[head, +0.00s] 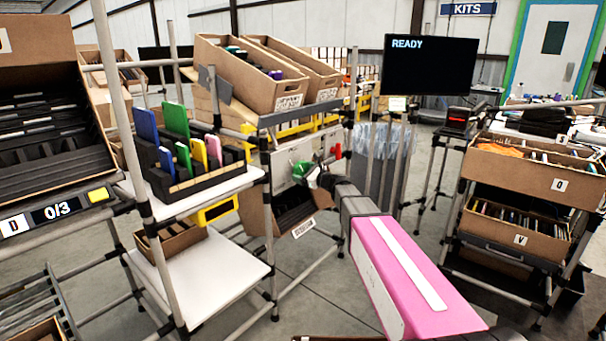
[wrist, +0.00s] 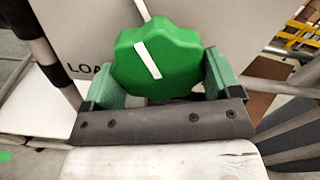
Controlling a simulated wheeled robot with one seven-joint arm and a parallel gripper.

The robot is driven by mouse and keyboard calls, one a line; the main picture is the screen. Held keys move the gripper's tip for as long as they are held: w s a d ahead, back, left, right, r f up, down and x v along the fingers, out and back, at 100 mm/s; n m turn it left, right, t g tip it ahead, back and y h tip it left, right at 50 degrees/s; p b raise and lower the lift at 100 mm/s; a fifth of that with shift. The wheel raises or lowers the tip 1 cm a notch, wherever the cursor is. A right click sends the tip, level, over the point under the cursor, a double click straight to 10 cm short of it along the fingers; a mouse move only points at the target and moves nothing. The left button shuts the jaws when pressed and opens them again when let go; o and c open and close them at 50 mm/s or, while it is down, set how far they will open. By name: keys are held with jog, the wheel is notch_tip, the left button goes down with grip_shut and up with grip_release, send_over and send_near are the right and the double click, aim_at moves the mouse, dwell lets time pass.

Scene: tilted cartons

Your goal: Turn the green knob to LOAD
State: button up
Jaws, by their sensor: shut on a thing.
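The green knob (head: 299,170) is on a pale upright panel (head: 286,154) under the tilted cartons. In the wrist view the knob (wrist: 157,62) is lobed, with a white pointer stripe slanting from upper left to lower right. My gripper (wrist: 163,78) has its green fingers on the left and right sides of the knob, shut on it. The gripper (head: 312,177) also shows in the head view, at the end of my arm.
A red part (head: 336,151) is right of the knob. Tilted cartons (head: 250,78) sit above the panel. A black rack of coloured items (head: 200,177) stands to the left on a white shelf. A screen reading READY (head: 432,66) is behind. Open floor shows below right.

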jog(key=n, duration=0.7)
jog(key=shift+w+r, duration=0.1)
jog(key=n, duration=0.6)
jog(key=shift+d+r+n, duration=0.1)
jog(key=shift+r+n, duration=0.05)
jog(key=shift+n, duration=0.25)
jog(key=n, duration=0.5)
jog(key=shift+r, duration=0.1)
jog(key=shift+n, duration=2.4)
jog(key=o, duration=0.8)
jog(key=shift+c, duration=0.2)
jog(key=v, duration=1)
jog(key=shift+s+d, duration=0.25)
jog(key=shift+s, duration=0.05)
